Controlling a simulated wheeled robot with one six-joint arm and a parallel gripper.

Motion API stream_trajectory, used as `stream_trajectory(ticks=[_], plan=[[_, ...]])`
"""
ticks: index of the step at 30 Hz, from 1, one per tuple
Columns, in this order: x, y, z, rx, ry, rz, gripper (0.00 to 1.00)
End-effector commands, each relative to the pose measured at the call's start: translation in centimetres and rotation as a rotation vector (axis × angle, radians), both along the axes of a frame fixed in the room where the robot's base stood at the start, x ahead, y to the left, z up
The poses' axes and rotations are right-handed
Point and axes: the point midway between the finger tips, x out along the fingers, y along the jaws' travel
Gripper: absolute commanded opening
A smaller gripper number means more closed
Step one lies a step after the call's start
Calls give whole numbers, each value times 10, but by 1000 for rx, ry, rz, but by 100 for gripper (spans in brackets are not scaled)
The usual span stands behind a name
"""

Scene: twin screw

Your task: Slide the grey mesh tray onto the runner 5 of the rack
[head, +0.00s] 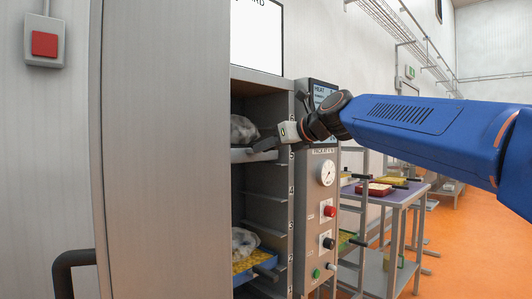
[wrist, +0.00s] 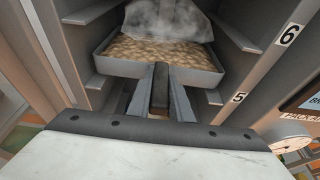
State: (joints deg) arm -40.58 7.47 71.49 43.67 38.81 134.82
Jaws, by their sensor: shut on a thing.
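The grey tray (wrist: 194,76) holds a brownish granular load with a hazy translucent mass over it. Its dark handle (wrist: 160,88) points towards me, and my gripper (wrist: 159,100) is shut on it. The tray is inside the rack (wrist: 268,60), below the runner marked 6 (wrist: 232,35) and close to the level of the runner marked 5 (wrist: 208,96). I cannot tell whether it touches that runner. In the head view my gripper (head: 265,146) is at the rack's opening, and the tray (head: 240,155) is partly hidden behind the rack's side.
A blue tray (head: 252,262) with yellow content and a dark handle sits lower in the rack. Empty runners (head: 265,197) lie between. A control panel (head: 327,200) with gauge and buttons flanks the opening on the right. A purple table (head: 395,193) with trays stands beyond.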

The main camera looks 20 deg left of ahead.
Motion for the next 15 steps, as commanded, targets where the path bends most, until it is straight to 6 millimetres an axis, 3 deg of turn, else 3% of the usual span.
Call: stream_trajectory(ticks=[15], plan=[[-6,-15,2,3,-1,-1,0]])
